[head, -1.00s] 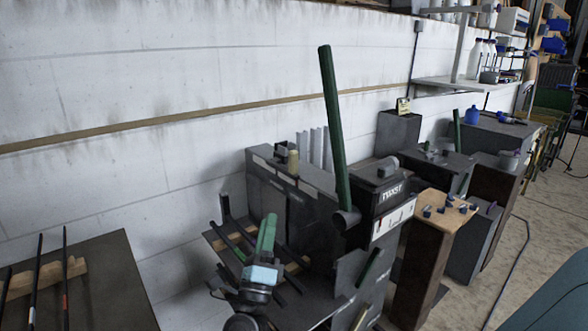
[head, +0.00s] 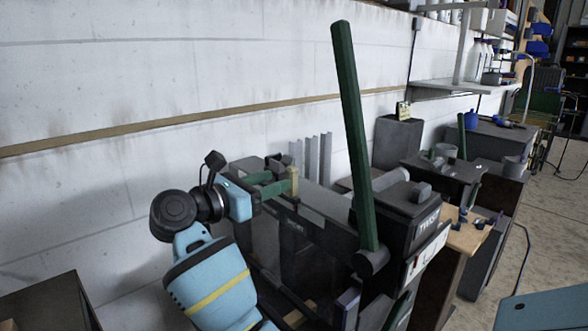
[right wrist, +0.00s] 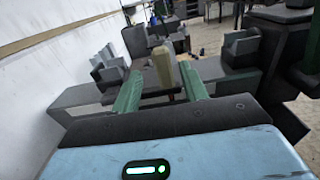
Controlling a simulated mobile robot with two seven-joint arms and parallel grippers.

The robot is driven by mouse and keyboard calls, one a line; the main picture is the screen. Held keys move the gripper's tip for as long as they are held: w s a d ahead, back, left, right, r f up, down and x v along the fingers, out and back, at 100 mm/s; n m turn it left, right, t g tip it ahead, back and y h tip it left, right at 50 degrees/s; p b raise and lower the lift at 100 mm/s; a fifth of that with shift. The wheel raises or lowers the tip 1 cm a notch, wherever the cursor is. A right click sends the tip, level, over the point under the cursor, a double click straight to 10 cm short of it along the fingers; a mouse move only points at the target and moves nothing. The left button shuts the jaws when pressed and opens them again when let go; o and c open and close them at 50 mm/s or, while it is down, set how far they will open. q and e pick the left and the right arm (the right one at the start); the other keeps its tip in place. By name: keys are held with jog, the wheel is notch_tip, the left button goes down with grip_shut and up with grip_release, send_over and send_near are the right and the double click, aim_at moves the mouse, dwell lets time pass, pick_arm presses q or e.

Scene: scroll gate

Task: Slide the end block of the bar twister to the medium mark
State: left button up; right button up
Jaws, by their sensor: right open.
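The bar twister is a dark bench machine (head: 325,225) with a long green lever (head: 355,130) standing up and tilted, and a "TWIST" label on its right end. A tan upright piece (head: 292,182), which looks like the end block's handle, stands on its bed; it also shows in the right wrist view (right wrist: 163,68). My right gripper (head: 282,183) is open beside it. In the right wrist view its green fingers (right wrist: 163,82) lie left and right of the tan piece; contact is unclear. Small plates (head: 311,214) mark the bed's front; I cannot read the medium mark. My left gripper is out of view.
A white block wall (head: 180,80) runs close behind the machine. Grey upright plates (head: 312,158) stand behind the bed. A wooden-topped stand (head: 470,238) and further dark cabinets (head: 488,145) are to the right. A dark table (head: 45,300) is at the lower left.

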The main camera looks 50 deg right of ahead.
aim_at(287, 176)
jog(key=shift+s+r, duration=0.1)
jog(key=shift+s, duration=0.1)
jog(key=shift+s+d+r, duration=0.1)
jog(key=shift+d, duration=0.05)
jog(key=d, duration=0.2)
jog(key=d+p, duration=0.1)
jog(key=d, duration=0.4)
jog(key=shift+s+d, duration=0.15)
jog(key=shift+s, duration=0.15)
jog(key=shift+c, duration=0.2)
grip_shut()
